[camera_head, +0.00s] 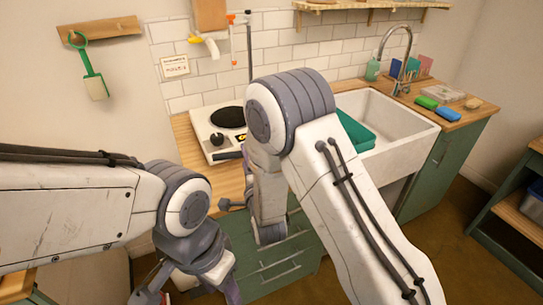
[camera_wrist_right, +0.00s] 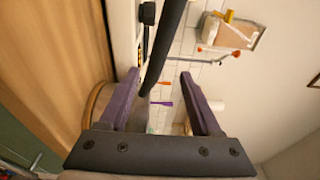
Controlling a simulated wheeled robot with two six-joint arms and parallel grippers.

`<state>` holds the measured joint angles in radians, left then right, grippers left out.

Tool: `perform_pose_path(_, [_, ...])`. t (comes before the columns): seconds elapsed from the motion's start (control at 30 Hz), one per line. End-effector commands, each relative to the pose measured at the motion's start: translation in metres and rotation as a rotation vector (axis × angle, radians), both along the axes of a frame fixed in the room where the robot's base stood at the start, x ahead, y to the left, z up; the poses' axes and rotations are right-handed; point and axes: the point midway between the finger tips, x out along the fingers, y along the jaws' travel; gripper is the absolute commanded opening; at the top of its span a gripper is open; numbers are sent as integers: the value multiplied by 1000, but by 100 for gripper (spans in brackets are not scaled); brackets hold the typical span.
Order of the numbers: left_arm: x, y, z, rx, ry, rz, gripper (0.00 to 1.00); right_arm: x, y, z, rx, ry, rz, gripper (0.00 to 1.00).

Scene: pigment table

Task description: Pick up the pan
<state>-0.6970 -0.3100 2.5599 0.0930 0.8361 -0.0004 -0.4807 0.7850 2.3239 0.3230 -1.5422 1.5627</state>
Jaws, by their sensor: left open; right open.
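A dark straight bar that looks like the pan's handle (camera_head: 229,155) shows at the stove's front edge in the head view; the pan's body is not clearly seen, and my right arm covers the area beside it. In the right wrist view a dark bar, probably this handle (camera_wrist_right: 166,42), runs down between the fingers of my right gripper (camera_wrist_right: 160,76). These purple fingers are apart, one on each side of the bar in the picture; contact cannot be told. My left gripper (camera_head: 188,288) is open, low at the bottom edge of the head view, away from the stove.
The white stove (camera_head: 204,128) with a black plate stands on the wooden counter (camera_head: 183,127). A white sink (camera_head: 395,135) with a green tub (camera_head: 355,130) lies to the right. Green drawers (camera_head: 285,265) are below. A round tan-rimmed thing (camera_wrist_right: 92,104) sits behind a right finger.

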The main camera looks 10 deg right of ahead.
Motion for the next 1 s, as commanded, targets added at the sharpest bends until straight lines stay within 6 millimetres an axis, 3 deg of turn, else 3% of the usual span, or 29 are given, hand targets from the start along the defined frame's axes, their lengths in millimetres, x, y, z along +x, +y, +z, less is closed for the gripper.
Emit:
perform_pose_path(0.53, [0, 0, 27, 0, 0, 0, 50, 61, 10, -5, -2, 1, 0, 65])
perform_pose_path(0.87, [0, 0, 27, 0, 0, 0, 50, 69, 11, -8, -3, 2, 2, 65])
perform_pose_path(1.0, [0, 0, 27, 0, 0, 0, 50, 69, 11, -8, -2, 3, 2, 15])
